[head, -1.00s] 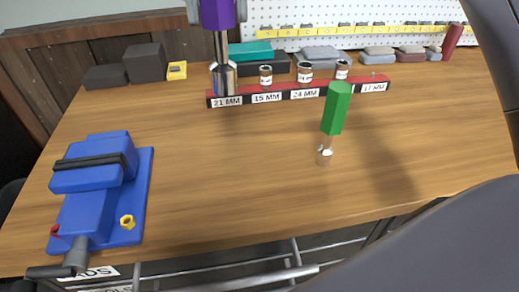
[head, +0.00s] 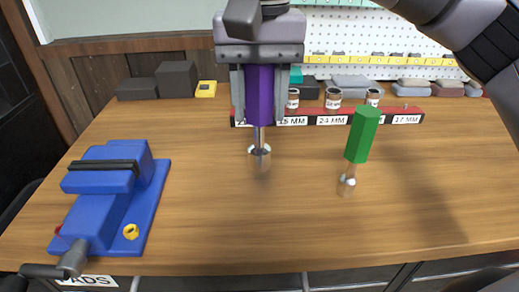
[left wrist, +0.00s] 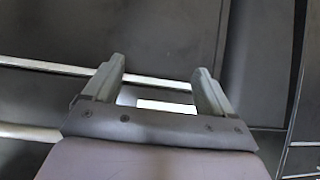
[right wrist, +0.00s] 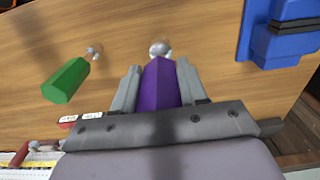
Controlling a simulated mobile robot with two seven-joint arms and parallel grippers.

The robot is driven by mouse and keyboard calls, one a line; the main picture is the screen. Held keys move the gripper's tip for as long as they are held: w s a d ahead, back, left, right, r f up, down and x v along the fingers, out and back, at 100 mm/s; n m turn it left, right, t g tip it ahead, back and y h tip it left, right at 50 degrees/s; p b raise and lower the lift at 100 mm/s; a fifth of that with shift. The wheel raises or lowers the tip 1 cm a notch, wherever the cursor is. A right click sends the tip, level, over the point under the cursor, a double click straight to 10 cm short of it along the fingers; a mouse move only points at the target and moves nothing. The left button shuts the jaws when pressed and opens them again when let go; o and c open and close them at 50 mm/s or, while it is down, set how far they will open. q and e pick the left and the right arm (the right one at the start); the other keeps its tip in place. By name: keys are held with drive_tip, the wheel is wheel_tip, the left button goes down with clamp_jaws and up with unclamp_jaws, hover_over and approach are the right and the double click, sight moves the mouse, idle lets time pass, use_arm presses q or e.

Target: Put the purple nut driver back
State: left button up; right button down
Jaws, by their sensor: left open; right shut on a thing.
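My right gripper (head: 261,85) is shut on the purple nut driver (head: 262,100) by its handle. The driver hangs upright, metal socket down, above the bench in front of the red rack's left part. In the right wrist view its purple handle (right wrist: 159,84) sits between the fingers. The red rack (head: 405,110) lies along the back, with labels reading 15 MM, 24 MM and 17 MM; the driver hides most of the leftmost label. My left gripper (left wrist: 160,90) is open and empty, low in front of the drawers; it is not in the head view.
A green-handled driver (head: 363,136) stands to the right, its socket end down. A blue vise (head: 108,190) with a yellow nut (head: 131,231) is at the left. Dark blocks (head: 176,79) and a yellow box (head: 206,88) stand at the back left.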

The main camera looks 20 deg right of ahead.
sight(260, 148)
drive_tip(key=shift+f, duration=3.65)
drive_tip(key=shift+f, duration=0.15)
drive_tip(key=c, duration=0.6)
unclamp_jaws()
wheel_tip(260, 148, up, 12)
drive_tip(key=shift+r, duration=0.15)
